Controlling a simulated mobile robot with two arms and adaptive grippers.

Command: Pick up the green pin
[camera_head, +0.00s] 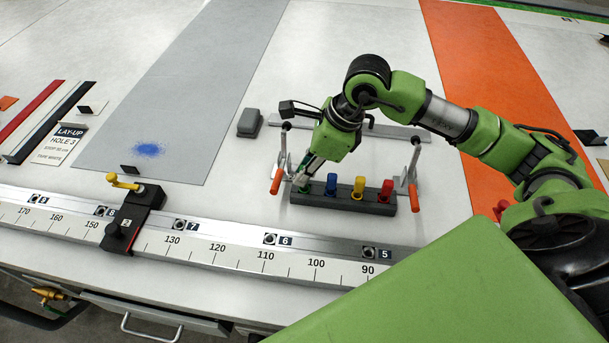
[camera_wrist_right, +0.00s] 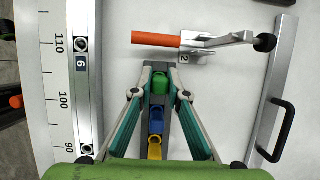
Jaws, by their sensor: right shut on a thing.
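The green pin (camera_wrist_right: 160,83) stands at the end of a dark pin block (camera_head: 340,203), with its head between the fingertips of my right gripper (camera_wrist_right: 160,88). The fingers are shut on the pin's head, one on each side. In the head view my right gripper (camera_head: 302,178) points down at the block's left end and mostly hides the green pin. It cannot be told whether the pin is fully seated or slightly raised. A blue pin (camera_head: 331,184), a yellow pin (camera_head: 358,187) and a red pin (camera_head: 386,190) stand along the block. My left gripper is not in view.
Toggle clamps with orange handles (camera_head: 277,181) (camera_head: 414,197) flank the block. A metal bar with a black handle (camera_wrist_right: 285,135) lies behind. A ruled rail (camera_head: 215,248) runs in front, carrying a black stop (camera_head: 133,218) with a yellow lever. The grey mat (camera_head: 215,80) is mostly clear.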

